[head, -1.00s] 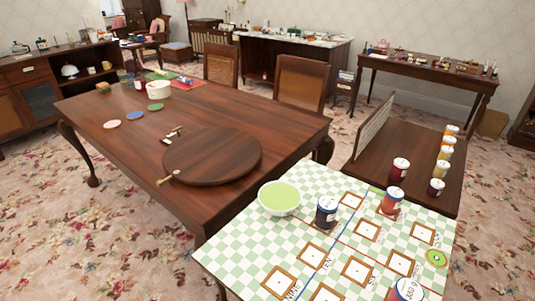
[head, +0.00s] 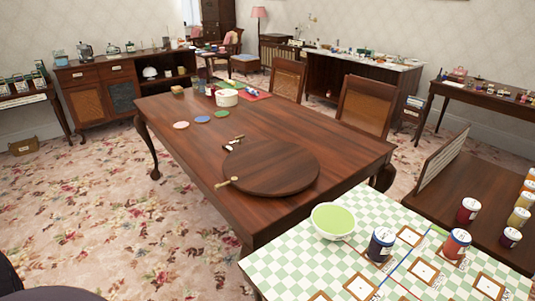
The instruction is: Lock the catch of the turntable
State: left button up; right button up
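The turntable (head: 271,167) is a round dark wooden disc lying flat on the near part of the wooden dining table (head: 180,137). A small brass-coloured catch (head: 228,182) sits at its left front edge; its exact position is too small to read. Neither gripper shows in the head view. A dark rounded part at the lower left corner may be mine.
A green checked game table (head: 300,258) with a bowl (head: 333,221) and jars stands at the front right, close to the dining table. Coasters (head: 202,119) and a white pot (head: 227,97) lie farther back. Flowered carpet on the left is free.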

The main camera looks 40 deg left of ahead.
aim_at(239, 138)
jog(key=k, duration=0.6)
jog(key=u, duration=1.3)
jog(key=i+j+u, duration=0.1)
jog(key=u, duration=1.15)
jog(key=i+l, duration=0.25)
jog(key=i, duration=0.25)
jog(key=i+l, duration=0.3)
jog(key=i, duration=0.15)
jog(key=i+l, duration=0.1)
jog(key=i, duration=0.5)
jog(key=i+l, duration=0.15)
jog(key=i, duration=0.5)
jog(key=i+j+z, duration=0.15)
jog(key=i, duration=0.4)
jog(key=i+j+z, duration=0.1)
jog(key=i, duration=0.45)
jog(key=z, duration=1.4)
